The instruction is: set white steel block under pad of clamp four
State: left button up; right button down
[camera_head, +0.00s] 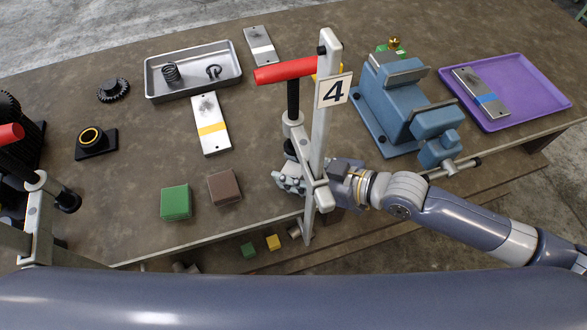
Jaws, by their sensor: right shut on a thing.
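Clamp four (318,125) stands at the table's front edge, with a red handle and a plate marked 4. Its dark pad (290,149) is left of the upright post, above the table. My right gripper (286,179) reaches in from the right, past the clamp's post, with its pale grey fingers below the pad. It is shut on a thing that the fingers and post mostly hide. I cannot make out a white steel block for certain; no such block shows elsewhere on the table. My left gripper is not in view.
A green block (176,202) and a brown block (224,187) lie left of the clamp. A yellow-striped plate (211,130) and grey tray (154,88) lie behind. A blue vise (383,100) and purple tray (540,92) are right. Another red-handled clamp (38,185) is far left.

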jog(key=c, duration=1)
grip_release()
jog(key=shift+f, duration=0.1)
jog(key=shift+c, duration=0.2)
jog(key=shift+s+d+r, duration=0.2)
jog(key=shift+d+r, duration=0.05)
jog(key=shift+d, duration=0.3)
jog(key=b+v, duration=0.3)
jog(key=v, duration=0.8)
jog(key=shift+a, duration=0.15)
jog(key=shift+r, duration=0.15)
